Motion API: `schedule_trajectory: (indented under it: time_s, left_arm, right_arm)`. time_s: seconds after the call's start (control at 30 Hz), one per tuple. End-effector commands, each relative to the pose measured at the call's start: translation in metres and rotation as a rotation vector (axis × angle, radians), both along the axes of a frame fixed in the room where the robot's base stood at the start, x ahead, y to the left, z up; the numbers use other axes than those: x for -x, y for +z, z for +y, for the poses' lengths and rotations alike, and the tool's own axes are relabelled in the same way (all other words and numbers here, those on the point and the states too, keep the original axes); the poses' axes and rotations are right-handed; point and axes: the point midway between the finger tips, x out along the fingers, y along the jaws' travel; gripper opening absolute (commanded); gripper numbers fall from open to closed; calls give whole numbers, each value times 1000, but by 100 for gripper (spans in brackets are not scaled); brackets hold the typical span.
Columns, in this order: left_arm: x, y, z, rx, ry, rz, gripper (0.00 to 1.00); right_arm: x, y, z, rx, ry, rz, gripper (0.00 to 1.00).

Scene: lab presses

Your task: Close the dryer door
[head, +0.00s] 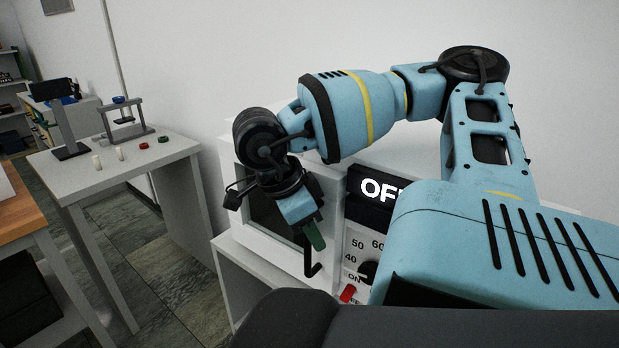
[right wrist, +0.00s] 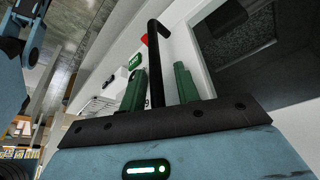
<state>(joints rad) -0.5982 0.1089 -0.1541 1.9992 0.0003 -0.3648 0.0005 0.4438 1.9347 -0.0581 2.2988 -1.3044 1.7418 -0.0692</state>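The dryer (head: 228,160) is a white box on a white stand, with a control panel (head: 356,243) and a lit sign partly hidden by my right arm. Its door has a dark pane (head: 268,218) and a black bent handle (head: 311,269). How far the door stands open is hard to tell. My right gripper (head: 314,236) is at the handle, in front of the door. In the right wrist view, its green fingers (right wrist: 160,88) are apart, with the black handle (right wrist: 158,62) between them and gaps showing. My left gripper is not in view.
A grey table (head: 175,152) at the left bears a small press (head: 128,125), a dark stand and small parts. A wooden-topped bench (head: 22,218) is at the left edge. Tiled floor (head: 150,270) lies open between these and the dryer stand. The wall is close behind the dryer.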

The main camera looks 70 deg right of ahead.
Motion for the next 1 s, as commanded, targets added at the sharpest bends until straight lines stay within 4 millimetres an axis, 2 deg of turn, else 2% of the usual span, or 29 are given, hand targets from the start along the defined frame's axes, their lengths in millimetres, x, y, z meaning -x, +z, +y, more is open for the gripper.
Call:
schedule_trajectory:
  time_s: [0.47, 1.0]
  left_arm:
    - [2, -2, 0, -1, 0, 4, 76]
    - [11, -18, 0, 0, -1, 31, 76]
  right_arm:
    - [-2, 3, 1, 1, -1, -1, 34]
    - [-21, 65, 18, 2, -2, 1, 34]
